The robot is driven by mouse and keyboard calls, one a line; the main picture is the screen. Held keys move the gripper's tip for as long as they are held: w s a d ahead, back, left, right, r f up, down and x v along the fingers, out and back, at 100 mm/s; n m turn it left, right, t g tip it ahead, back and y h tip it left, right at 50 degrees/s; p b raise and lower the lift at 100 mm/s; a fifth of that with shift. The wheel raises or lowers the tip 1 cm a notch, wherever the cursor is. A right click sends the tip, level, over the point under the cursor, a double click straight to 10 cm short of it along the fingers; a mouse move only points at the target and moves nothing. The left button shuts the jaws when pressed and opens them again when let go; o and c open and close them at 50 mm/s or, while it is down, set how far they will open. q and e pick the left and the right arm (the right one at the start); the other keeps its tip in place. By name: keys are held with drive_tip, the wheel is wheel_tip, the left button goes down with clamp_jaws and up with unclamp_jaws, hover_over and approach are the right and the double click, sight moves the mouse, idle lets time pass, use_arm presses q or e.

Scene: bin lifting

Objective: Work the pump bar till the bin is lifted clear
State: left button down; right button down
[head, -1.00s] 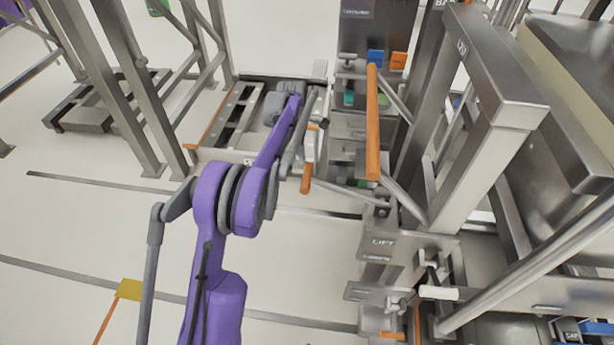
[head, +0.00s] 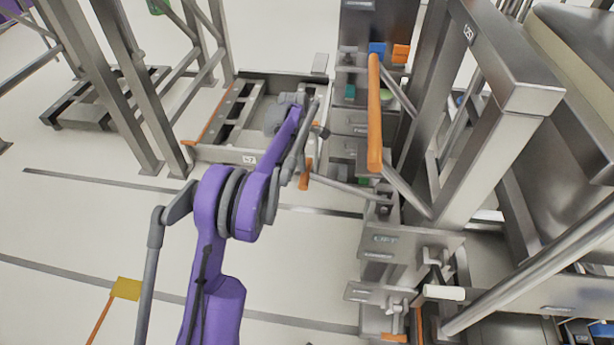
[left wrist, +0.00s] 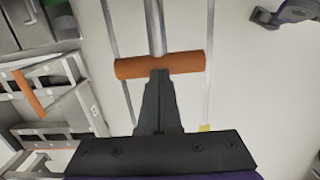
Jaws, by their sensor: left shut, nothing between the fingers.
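The pump bar shows in the head view as an orange grip (head: 306,174) on a thin metal rod that runs to the steel unit marked LIFT (head: 386,240). In the left wrist view the orange grip (left wrist: 185,63) lies crosswise on its rod. My left gripper (left wrist: 159,76) is shut and empty, its tips at the near edge of the grip; I cannot tell whether they touch. In the head view my left gripper (head: 316,132) is just above the grip and partly hides it. I cannot tell which body is the bin. My right gripper is not in view.
A larger orange bar (head: 374,115) on metal rods stands right of my left gripper. A steel post frame (head: 490,110) blocks the right side. A low open metal frame (head: 225,153) lies behind my gripper. The floor (head: 110,225) at left is mostly clear.

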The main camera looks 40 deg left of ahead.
sight(304, 175)
use_arm(q)
drive_tip(key=shift+d+f, duration=0.1)
drive_tip(key=shift+f, duration=0.25)
drive_tip(key=shift+w+d+f+b, duration=0.1)
drive_tip(key=shift+f+b, duration=0.6)
drive_tip(key=shift+f, duration=0.45)
drive_tip(key=shift+d+f+b, duration=0.1)
drive_tip(key=shift+f+b, duration=0.6)
drive_tip(key=shift+f, duration=0.45)
drive_tip(key=shift+a+r, duration=0.1)
drive_tip(key=shift+a, duration=0.05)
